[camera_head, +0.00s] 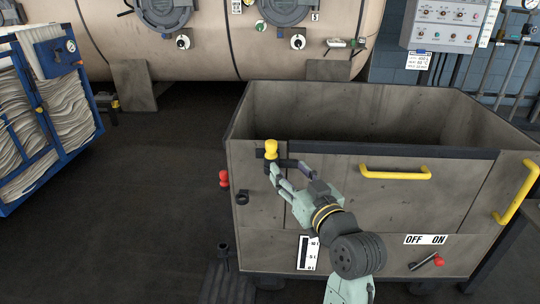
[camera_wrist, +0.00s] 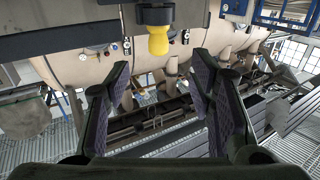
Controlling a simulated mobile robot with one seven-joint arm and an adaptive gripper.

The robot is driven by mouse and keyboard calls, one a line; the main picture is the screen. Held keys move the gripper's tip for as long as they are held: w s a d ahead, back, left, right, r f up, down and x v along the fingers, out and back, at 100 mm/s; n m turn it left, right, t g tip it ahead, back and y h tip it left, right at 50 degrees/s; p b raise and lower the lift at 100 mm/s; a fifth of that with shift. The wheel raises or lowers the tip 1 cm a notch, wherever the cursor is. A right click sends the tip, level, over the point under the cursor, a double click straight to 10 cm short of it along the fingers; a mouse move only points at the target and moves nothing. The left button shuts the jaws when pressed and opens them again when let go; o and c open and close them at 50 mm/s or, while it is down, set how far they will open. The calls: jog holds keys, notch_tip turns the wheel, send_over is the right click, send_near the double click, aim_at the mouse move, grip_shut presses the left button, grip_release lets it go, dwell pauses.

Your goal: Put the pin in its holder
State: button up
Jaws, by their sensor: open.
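The pin's yellow knob (camera_head: 271,149) stands upright at a dark bracket on the upper left of the cart's front wall. Its shaft is hidden. The dark bracket looks like its holder, and it shows in the wrist view (camera_wrist: 155,15) with the knob (camera_wrist: 158,41) hanging below it in that picture. I cannot tell how deep the pin sits. My gripper (camera_head: 287,174) is open and empty, just below and to the right of the knob. In the wrist view, the fingers (camera_wrist: 165,100) are spread wide, with the knob above the gap between them and apart from both.
The grey cart (camera_head: 375,215) stands close in front of me. It has a yellow handle (camera_head: 396,173), a red knob (camera_head: 224,179) on its left side and a red-tipped lever (camera_head: 438,261). A blue rack of cloth (camera_head: 35,115) stands left. Dark floor between them is clear.

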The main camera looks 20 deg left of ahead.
aim_at(273, 148)
jog(key=p+x, duration=0.1)
jog(key=x, duration=0.4)
jog(key=shift+w+a, duration=0.15)
jog(key=shift+a, duration=0.05)
jog(key=x, duration=0.2)
jog(key=p+x, duration=0.1)
jog(key=x, duration=0.1)
jog(key=shift+w+r, duration=0.15)
jog(key=shift+r, duration=0.25)
jog(key=shift+w+a+p, duration=0.3)
jog(key=shift+w+a, duration=0.05)
jog(key=shift+w, duration=0.05)
jog(key=shift+c, duration=0.5)
grip_shut()
